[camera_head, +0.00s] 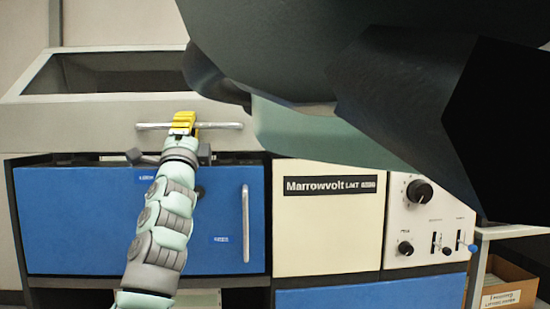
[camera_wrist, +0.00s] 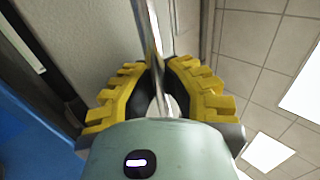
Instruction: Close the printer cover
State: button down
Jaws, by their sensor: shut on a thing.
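The printer cover (camera_head: 70,112) is a pale grey hood with a dark window at the upper left of the head view. A horizontal metal bar handle (camera_head: 223,125) runs along its front. My gripper (camera_head: 183,119), with yellow ridged fingers, is shut on this handle near its middle. In the wrist view, the fingers of my gripper (camera_wrist: 160,68) close around the shiny bar (camera_wrist: 155,35). The grey cover surface (camera_wrist: 85,45) lies to the left of the fingers there. I cannot tell how far open the cover is.
Below the cover is a blue panel (camera_head: 90,225) with a vertical handle (camera_head: 245,225). To its right are a cream "Marrowvolt" panel (camera_head: 325,230) and a white control panel (camera_head: 430,215) with knobs and switches. A cardboard box (camera_head: 512,285) sits at lower right. My own body blocks the upper right.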

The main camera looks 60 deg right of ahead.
jog(key=shift+w+d+f+b, duration=0.2)
jog(key=shift+w+f+b, duration=0.05)
jog(key=shift+f+b, duration=0.3)
jog(key=shift+w+d+f+b, duration=0.2)
jog(key=shift+f+b, duration=0.2)
jog(key=shift+f, duration=0.15)
jog(key=shift+w+f, duration=0.15)
jog(key=shift+f, duration=0.15)
jog(key=c, duration=1.3)
grip_release()
jog(key=shift+f, duration=0.1)
jog(key=v, duration=1.2)
jog(key=shift+r, duration=0.2)
jog(key=shift+s, duration=0.25)
